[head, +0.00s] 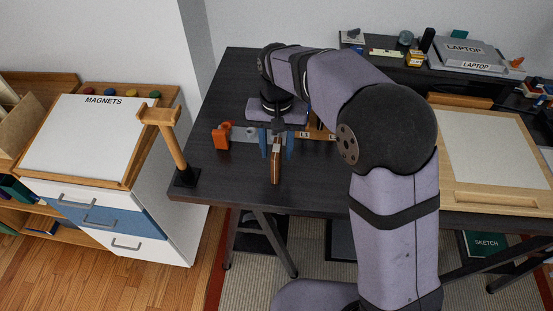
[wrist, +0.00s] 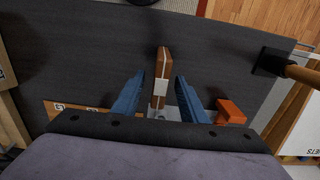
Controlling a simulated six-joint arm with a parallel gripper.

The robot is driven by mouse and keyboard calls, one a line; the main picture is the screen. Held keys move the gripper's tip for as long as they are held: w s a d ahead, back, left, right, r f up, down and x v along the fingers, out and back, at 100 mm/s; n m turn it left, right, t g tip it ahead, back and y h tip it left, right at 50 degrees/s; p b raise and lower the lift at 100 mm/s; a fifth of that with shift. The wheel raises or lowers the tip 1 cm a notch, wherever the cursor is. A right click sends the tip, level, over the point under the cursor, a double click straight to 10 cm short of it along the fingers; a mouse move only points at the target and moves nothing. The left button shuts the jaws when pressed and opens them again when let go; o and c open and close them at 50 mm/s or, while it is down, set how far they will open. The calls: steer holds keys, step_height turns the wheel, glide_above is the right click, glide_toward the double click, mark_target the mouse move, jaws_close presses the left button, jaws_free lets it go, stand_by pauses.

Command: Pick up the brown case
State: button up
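The brown case (head: 275,168) is slim and stands or lies on the dark desk near its front edge. In the wrist view the brown case (wrist: 163,62) shows a pale label and a light line along its edge. My gripper (head: 277,157) is over the desk with one blue finger on each side of the case. In the wrist view my gripper (wrist: 160,75) is open, with a gap between each finger and the case. The case's far end is partly hidden by the gripper in the head view.
An orange object (head: 222,135) sits close to the left of my gripper. A labelled wooden block (head: 310,135) is close on the right. A wooden stand (head: 170,140) rises at the desk's left corner.

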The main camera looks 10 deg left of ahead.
steer(key=shift+f+p, duration=0.95)
steer(key=shift+f, duration=1.45)
jaws_close()
